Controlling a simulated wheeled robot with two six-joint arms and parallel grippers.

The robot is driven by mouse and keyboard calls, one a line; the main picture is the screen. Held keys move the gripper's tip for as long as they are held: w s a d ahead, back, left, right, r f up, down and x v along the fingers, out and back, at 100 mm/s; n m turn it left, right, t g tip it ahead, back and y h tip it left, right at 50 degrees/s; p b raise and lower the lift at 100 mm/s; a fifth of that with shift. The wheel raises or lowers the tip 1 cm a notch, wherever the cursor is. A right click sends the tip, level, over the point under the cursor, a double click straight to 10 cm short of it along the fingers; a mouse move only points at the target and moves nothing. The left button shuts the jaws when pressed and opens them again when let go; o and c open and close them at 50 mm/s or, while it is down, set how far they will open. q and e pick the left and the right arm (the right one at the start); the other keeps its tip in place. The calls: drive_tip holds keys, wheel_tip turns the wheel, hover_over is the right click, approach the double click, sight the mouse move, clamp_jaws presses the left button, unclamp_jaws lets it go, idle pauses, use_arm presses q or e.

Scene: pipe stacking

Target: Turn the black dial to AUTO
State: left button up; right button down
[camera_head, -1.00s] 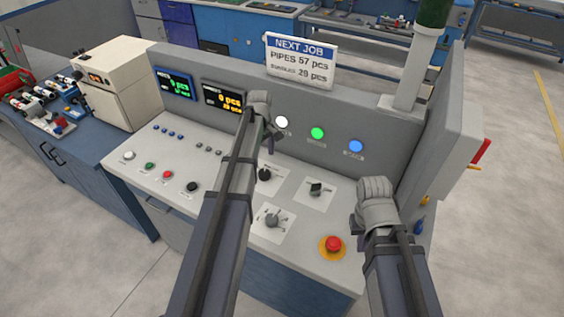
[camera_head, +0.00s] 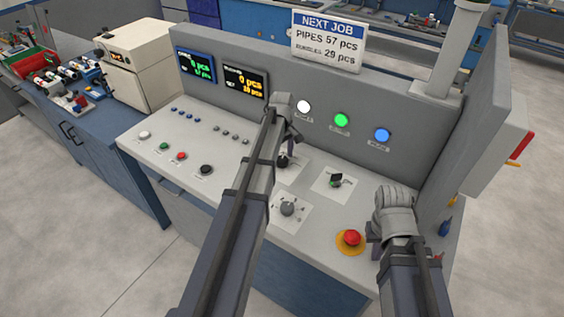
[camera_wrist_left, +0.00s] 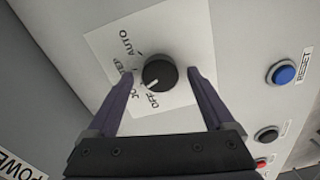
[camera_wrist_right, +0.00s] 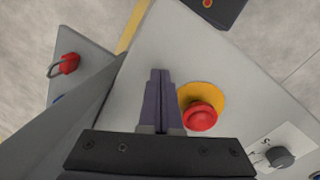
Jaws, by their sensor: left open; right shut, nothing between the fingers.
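The black dial (camera_wrist_left: 157,69) sits on a white plate in the left wrist view, marked AUTO, STEP, JOG and OFF. Its white pointer line faces the lower left, towards the JOG and OFF side, away from AUTO. My left gripper (camera_wrist_left: 160,76) is open, with one finger on each side of the dial; I cannot tell whether they touch it. In the head view the dial (camera_head: 283,162) is under my left gripper (camera_head: 290,146) and partly hidden. My right gripper (camera_wrist_right: 160,72) is shut and empty, beside the red mushroom button (camera_wrist_right: 200,116).
The red button on its yellow ring (camera_head: 352,239) is left of my right gripper (camera_head: 374,236). A grey dial (camera_head: 288,207) and another black switch (camera_head: 336,179) are close by. The upright panel with white, green and blue lamps (camera_head: 382,135) stands behind. A blue button (camera_wrist_left: 285,75) is near the dial.

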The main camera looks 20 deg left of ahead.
use_arm(q)
drive_tip(key=c, duration=1.4)
